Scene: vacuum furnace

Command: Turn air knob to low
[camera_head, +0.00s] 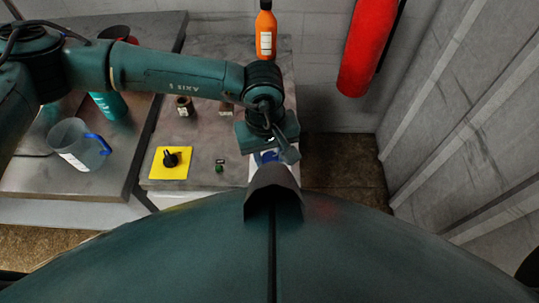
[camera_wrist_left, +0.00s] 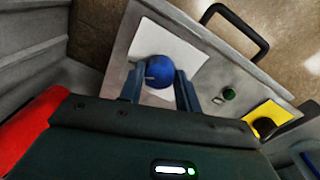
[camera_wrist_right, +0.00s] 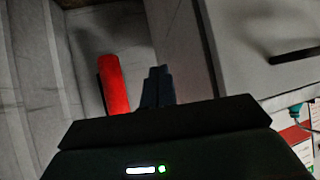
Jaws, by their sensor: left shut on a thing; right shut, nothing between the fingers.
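A round blue knob (camera_wrist_left: 158,72) sits on a white square plate (camera_wrist_left: 180,45) on the grey panel. My left gripper (camera_wrist_left: 161,92) is shut on this knob, with one finger on each side of it. In the head view the left gripper (camera_head: 269,154) is over the white plate at the panel's right side, and it hides most of the knob. No label telling which knob is the air knob can be read. My right gripper (camera_wrist_right: 157,86) is shut and empty in the right wrist view, away from the panel.
A black knob (camera_head: 171,158) on a yellow plate (camera_head: 180,173) and a small green button (camera_head: 219,168) are left of the blue knob. An orange bottle (camera_head: 266,34) stands behind. A clear jug (camera_head: 72,143) is far left. A red cylinder (camera_head: 368,45) hangs right.

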